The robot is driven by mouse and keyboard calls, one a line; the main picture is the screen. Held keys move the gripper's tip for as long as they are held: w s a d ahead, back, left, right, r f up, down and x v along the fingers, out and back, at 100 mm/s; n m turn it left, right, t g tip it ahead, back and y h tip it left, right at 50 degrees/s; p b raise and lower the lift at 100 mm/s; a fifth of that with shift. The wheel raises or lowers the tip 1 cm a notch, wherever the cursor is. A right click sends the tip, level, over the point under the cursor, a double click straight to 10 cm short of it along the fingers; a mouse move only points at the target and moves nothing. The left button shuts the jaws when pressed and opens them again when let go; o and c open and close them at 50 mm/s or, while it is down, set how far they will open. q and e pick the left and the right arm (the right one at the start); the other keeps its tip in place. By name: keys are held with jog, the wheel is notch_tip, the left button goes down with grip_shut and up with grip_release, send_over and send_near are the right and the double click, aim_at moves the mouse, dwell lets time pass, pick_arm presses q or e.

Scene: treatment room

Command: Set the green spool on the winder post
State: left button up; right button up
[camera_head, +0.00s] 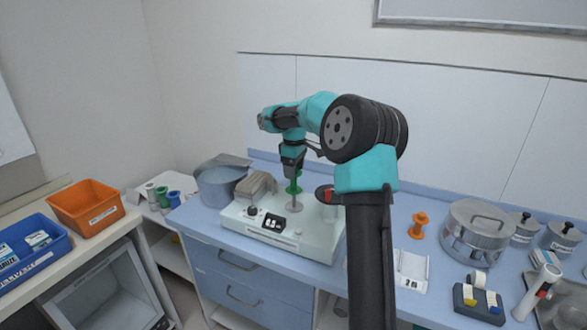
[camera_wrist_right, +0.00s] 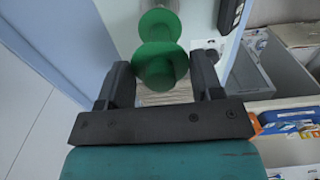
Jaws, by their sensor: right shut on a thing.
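The green spool (camera_head: 294,187) is below my right gripper (camera_head: 293,172), above the white winder (camera_head: 300,235). A grey disc with a short stem, the winder post (camera_head: 295,207), stands on the winder just under the spool. I cannot tell whether the spool touches the post or sits around it. In the right wrist view, the green spool (camera_wrist_right: 158,60) is between the two dark fingers of my right gripper (camera_wrist_right: 160,78), which is shut on it. My left gripper is not in view.
An orange spool (camera_head: 419,226) stands right of the winder. A grey pot (camera_head: 217,185) stands left of it. Several spools (camera_head: 174,199) sit on the low shelf at left. A metal drum (camera_head: 477,235) and label dispenser (camera_head: 478,301) are at right.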

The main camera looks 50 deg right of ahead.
aim_at(294, 185)
jog(key=shift+f, duration=2.85)
jog(key=shift+f, duration=0.55)
jog(key=o, duration=0.6)
jog(key=shift+o, duration=0.2)
jog(key=shift+r, duration=5.5)
